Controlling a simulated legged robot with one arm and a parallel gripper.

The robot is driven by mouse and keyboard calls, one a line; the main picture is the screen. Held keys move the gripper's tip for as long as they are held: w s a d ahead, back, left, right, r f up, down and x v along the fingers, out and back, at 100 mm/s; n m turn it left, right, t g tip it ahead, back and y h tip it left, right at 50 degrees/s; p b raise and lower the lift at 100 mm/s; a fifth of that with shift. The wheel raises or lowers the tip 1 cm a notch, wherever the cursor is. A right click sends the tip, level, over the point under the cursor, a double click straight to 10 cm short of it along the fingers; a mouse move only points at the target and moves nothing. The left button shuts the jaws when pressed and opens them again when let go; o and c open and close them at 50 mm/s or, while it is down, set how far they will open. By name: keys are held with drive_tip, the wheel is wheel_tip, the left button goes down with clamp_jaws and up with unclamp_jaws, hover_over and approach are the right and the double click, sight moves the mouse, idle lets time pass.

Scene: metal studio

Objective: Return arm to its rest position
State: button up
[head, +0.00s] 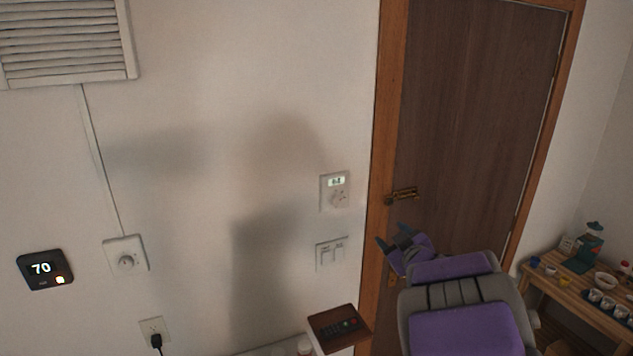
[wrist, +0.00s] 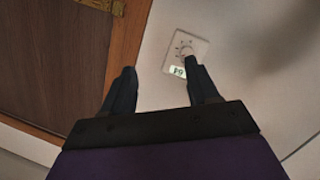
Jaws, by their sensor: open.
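My arm, purple and grey, extends up from the lower right of the head view. My gripper (head: 393,241) is in front of the door's left side, near the white wall. In the wrist view my gripper (wrist: 160,82) shows two dark fingers spread apart with nothing between them. A wall dial with a small lit display (head: 335,191) is on the wall left of the door. The same dial (wrist: 186,48) shows past the right fingertip in the wrist view. My gripper appears apart from it.
A brown door (head: 475,120) with a brass handle (head: 401,195) stands behind my arm. Wall switches (head: 331,254) sit below the dial. A wooden shelf with cups (head: 560,290) stands right. A small brown-topped stand (head: 349,340) is lower centre.

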drive_tip(key=s+d+f+m+g+h+b, duration=0.25)
drive_tip(key=s+f+m+g, duration=0.2)
drive_tip(key=s, duration=0.35)
drive_tip(key=s+d+f+m+g+h+b, duration=0.25)
drive_tip(key=s+f+h, duration=0.2)
drive_tip(key=s, duration=0.45)
drive_tip(key=s+a+f+g+y+b, duration=0.1)
drive_tip(key=s+a+f+g+b, duration=0.1)
drive_tip(key=s, duration=0.8)
drive_tip(key=s+a+f+g+y+b, duration=0.2)
drive_tip(key=s+a+f+g, duration=0.3)
drive_tip(key=s+a, duration=0.3)
drive_tip(key=s+a+f+g+y+b, duration=0.2)
drive_tip(key=s+a+f, duration=0.3)
drive_tip(key=s, duration=0.8)
drive_tip(key=shift+s+f+g, duration=0.2)
drive_tip(key=shift+s+g, duration=0.2)
drive_tip(key=shift+g, duration=0.5)
